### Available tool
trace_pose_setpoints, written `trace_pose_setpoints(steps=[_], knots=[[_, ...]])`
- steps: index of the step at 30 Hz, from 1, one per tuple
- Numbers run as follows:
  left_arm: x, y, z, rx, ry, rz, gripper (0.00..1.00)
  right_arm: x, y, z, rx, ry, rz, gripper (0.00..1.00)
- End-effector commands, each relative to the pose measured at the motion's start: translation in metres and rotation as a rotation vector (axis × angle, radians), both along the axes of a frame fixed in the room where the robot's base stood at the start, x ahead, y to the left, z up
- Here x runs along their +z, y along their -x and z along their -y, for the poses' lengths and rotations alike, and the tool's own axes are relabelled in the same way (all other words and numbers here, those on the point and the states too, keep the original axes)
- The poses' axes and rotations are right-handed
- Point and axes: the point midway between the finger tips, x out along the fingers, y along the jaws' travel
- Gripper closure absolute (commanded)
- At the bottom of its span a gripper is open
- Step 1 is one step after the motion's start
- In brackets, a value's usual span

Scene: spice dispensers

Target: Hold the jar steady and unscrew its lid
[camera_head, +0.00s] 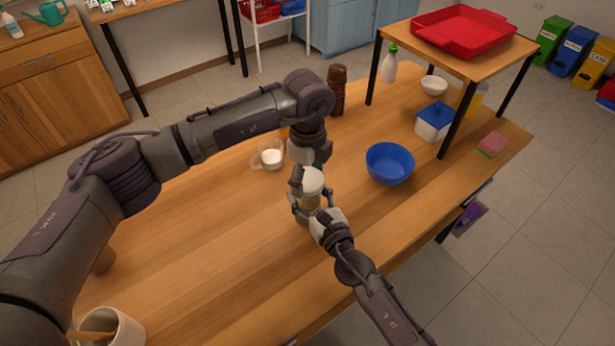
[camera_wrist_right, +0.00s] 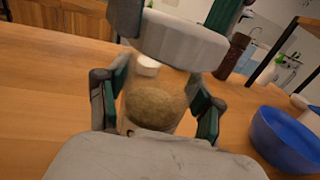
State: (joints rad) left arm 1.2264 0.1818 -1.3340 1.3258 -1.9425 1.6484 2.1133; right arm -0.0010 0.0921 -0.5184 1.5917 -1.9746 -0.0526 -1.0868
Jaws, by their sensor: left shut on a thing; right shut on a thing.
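The jar (camera_wrist_right: 155,108) is clear, with brown contents, and stands about upright over the table. Its white lid (camera_head: 313,181) is at the top and also shows in the right wrist view (camera_wrist_right: 182,42). My right gripper (camera_wrist_right: 153,112) is shut on the jar body, one finger on each side. My left gripper (camera_head: 306,178) comes down from above and is shut on the lid, its dark green pads at the lid's sides in the right wrist view. I cannot tell whether lid and jar rim still touch.
A blue bowl (camera_head: 390,163) is right of the jar. The table's left front is mostly clear.

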Motion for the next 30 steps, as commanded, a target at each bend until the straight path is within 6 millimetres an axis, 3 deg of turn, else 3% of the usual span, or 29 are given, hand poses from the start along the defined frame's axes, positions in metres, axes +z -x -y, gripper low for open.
trace_pose_setpoints(steps=[22,30], knots=[[0.015,0.0,0.0,-0.001,0.001,0.0,0.67,-0.001,0.0,0.0,0.0,0.0,-0.001,1.0],[0.044,0.0,0.0,-0.001,0.0,0.002,0.67,-0.001,0.0,0.0,0.0,0.0,-0.001,1.0]])
